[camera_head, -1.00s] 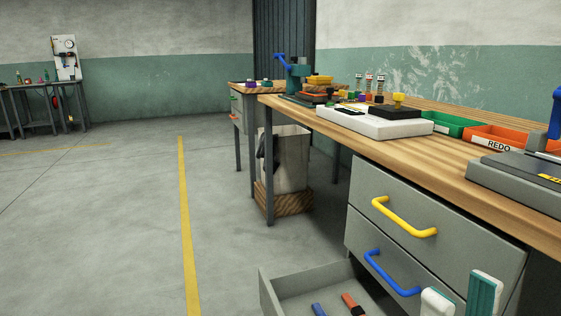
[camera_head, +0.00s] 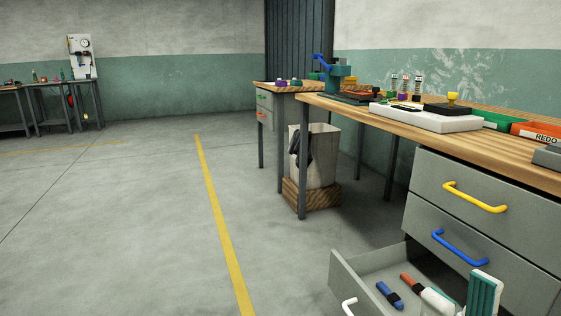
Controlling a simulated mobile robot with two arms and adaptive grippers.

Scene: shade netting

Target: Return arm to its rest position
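My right gripper (camera_head: 460,284) shows at the bottom right, with two pale, teal-padded fingers apart and nothing seen between them. It appears in front of the open bottom drawer (camera_head: 345,276) in the picture. The rest of the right arm is below the frame. My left gripper and arm are not in view.
The drawer holds a blue tool (camera_head: 389,294) and an orange-red tool (camera_head: 412,284). Above are closed drawers with a blue handle (camera_head: 459,248) and yellow handle (camera_head: 475,197), under the wooden workbench (camera_head: 440,143). A bin (camera_head: 318,157) stands beyond. Floor at left is clear.

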